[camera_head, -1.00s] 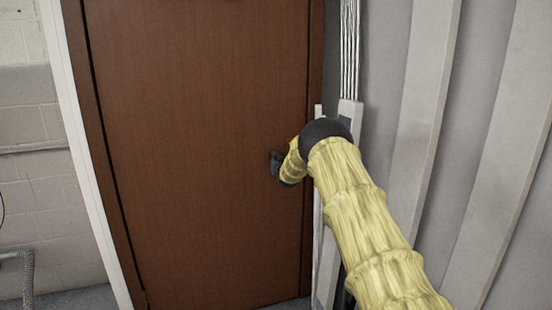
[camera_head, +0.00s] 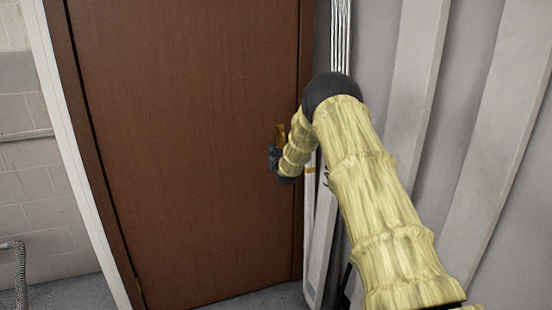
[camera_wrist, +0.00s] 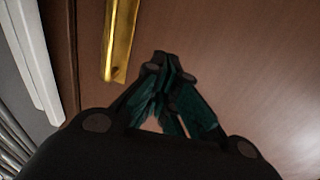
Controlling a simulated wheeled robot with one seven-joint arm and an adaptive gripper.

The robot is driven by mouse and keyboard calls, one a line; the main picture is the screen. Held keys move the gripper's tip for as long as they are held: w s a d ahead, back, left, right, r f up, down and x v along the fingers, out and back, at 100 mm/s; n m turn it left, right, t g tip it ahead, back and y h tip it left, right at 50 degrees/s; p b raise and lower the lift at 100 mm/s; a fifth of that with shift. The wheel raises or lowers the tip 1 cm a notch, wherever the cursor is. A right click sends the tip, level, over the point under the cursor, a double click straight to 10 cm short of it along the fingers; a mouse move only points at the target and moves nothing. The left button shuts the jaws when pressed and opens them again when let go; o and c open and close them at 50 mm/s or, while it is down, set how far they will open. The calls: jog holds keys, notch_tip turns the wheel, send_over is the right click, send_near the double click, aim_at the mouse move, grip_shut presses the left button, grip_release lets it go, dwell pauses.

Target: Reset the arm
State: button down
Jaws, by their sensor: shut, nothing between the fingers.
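My arm, in a yellow sleeve, reaches forward and bends left at a black joint in the head view. My gripper (camera_wrist: 160,62) is shut and empty in the wrist view, its dark fingers meeting at the tips. In the head view only its dark end shows small in front of the door (camera_head: 190,150). The brown door appears closed. A brass plate (camera_wrist: 120,40) on the door lies just above and left of the fingertips in the wrist view; part of it also shows above the gripper in the head view (camera_head: 280,133). I cannot tell whether the gripper touches the door.
A grey ribbed wall (camera_head: 470,120) runs close along the right of my arm. Pale conduits (camera_head: 341,35) and a narrow box (camera_head: 320,240) stand beside the door frame. A block wall (camera_head: 35,190) and a hose (camera_head: 20,275) are at the left.

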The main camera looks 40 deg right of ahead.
jog(key=s+a+f+n+g+y+p, duration=0.1)
jog(key=s+a+f+g+y+p, duration=0.2)
jog(key=s+a+f, duration=1.3)
jog(key=s+a+f+n+g+y, duration=0.15)
jog(key=s+a+f+g, duration=0.35)
jog(key=s+a+f, duration=1.2)
jog(key=s+a+f+g+p, duration=0.1)
jog(key=s+a+f+g, duration=0.1)
jog(key=s, duration=1)
jog(key=s+a+f+n+g+y, duration=0.1)
jog(key=s+a+f+g, duration=0.1)
jog(key=s+a, duration=0.5)
jog(key=s+a+f+g+y+p, duration=0.1)
jog(key=s+a+g, duration=0.3)
jog(key=s, duration=1.3)
jog(key=shift+s+a+f+g+p, duration=0.2)
jog(key=shift+s+f+g+p, duration=0.1)
jog(key=shift+f, duration=0.5)
